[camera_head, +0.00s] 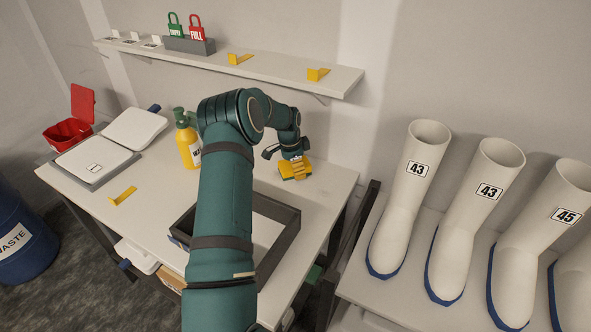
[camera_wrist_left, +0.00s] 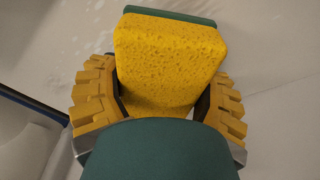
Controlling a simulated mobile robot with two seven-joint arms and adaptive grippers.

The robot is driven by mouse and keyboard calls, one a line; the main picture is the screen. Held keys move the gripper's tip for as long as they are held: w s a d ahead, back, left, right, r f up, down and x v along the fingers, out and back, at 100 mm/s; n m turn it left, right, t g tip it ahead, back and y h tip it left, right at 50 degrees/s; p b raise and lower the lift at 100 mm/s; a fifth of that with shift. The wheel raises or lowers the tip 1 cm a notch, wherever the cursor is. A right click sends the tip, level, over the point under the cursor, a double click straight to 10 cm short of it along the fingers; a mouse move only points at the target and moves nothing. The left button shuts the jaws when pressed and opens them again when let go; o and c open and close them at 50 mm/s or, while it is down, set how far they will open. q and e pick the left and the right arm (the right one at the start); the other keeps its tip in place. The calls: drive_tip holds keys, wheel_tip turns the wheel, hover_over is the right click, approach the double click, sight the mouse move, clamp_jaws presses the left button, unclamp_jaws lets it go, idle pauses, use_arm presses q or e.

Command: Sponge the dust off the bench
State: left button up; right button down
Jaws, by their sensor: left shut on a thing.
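My left gripper (camera_head: 294,168) is over the right back part of the bench (camera_head: 160,205), near the wall. In the left wrist view its yellow ribbed fingers (camera_wrist_left: 160,108) are shut on a yellow sponge (camera_wrist_left: 170,55) with a green backing along its far edge. Pale specks that look like dust (camera_wrist_left: 88,22) show on the surface at upper left of that view, beside the sponge. I cannot tell whether the sponge touches the bench. My arm hides part of the bench middle. My right gripper is not in view.
A yellow spray bottle (camera_head: 188,143) stands left of my arm. A grey tray (camera_head: 283,243) lies at the front right, partly behind my arm. A red open bin (camera_head: 66,135) and a white scale-like device (camera_head: 95,160) sit left. White boots (camera_head: 402,200) stand right.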

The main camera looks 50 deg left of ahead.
sight(280, 183)
use_arm(q)
drive_tip(key=shift+s+a+f, duration=0.1)
drive_tip(key=shift+s+a, duration=0.1)
drive_tip(key=shift+a, duration=0.35)
drive_tip(key=shift+s+a+f, duration=0.1)
drive_tip(key=shift+s+a, duration=0.1)
drive_tip(key=shift+a, duration=0.3)
drive_tip(key=shift+s+d+r, duration=0.1)
drive_tip(key=shift+s+d, duration=0.25)
drive_tip(key=shift+s, duration=0.75)
drive_tip(key=shift+s+d+r, duration=0.1)
drive_tip(key=shift+s+d, duration=0.25)
drive_tip(key=shift+s, duration=0.75)
drive_tip(key=shift+s+d+r, duration=0.1)
drive_tip(key=shift+s+d, duration=0.25)
drive_tip(key=shift+s, duration=0.75)
drive_tip(key=shift+r, duration=0.1)
drive_tip(key=shift+r+p, duration=1.8)
drive_tip(key=shift+r, duration=1.1)
wheel_tip(280, 183, up, 3)
drive_tip(key=shift+p, duration=0.9)
